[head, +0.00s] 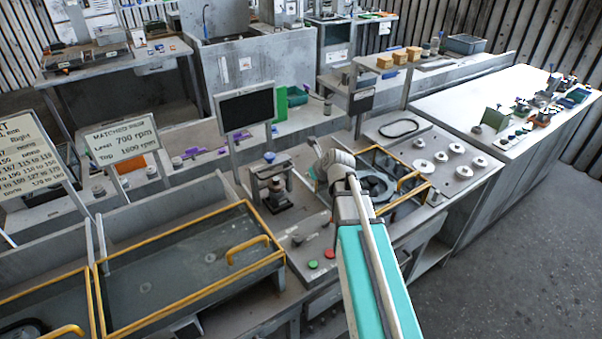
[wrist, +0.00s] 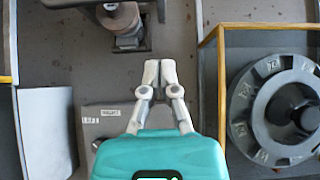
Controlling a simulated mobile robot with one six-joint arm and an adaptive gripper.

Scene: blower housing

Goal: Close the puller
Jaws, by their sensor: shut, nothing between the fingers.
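What looks like the puller is a dark metal press-like device (head: 276,195) with a blue knob on top, on the grey bench left of my arm in the head view. In the wrist view, a block with a round metal piece (wrist: 122,20), which seems to be the same device, is cut off at the top edge. My gripper (wrist: 160,68) is shut and empty, above the bench just below and right of that piece, apart from it in the picture. I cannot tell whether the puller is open or closed. In the head view my arm hides the gripper's fingers.
A yellow-framed bay holds a dark grey round housing (wrist: 284,108) right of my gripper. A yellow-edged tray (head: 190,270) with a handle is at left. A red button (head: 313,264) and a green button (head: 329,253) are near my arm. A small screen (head: 246,108) stands behind.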

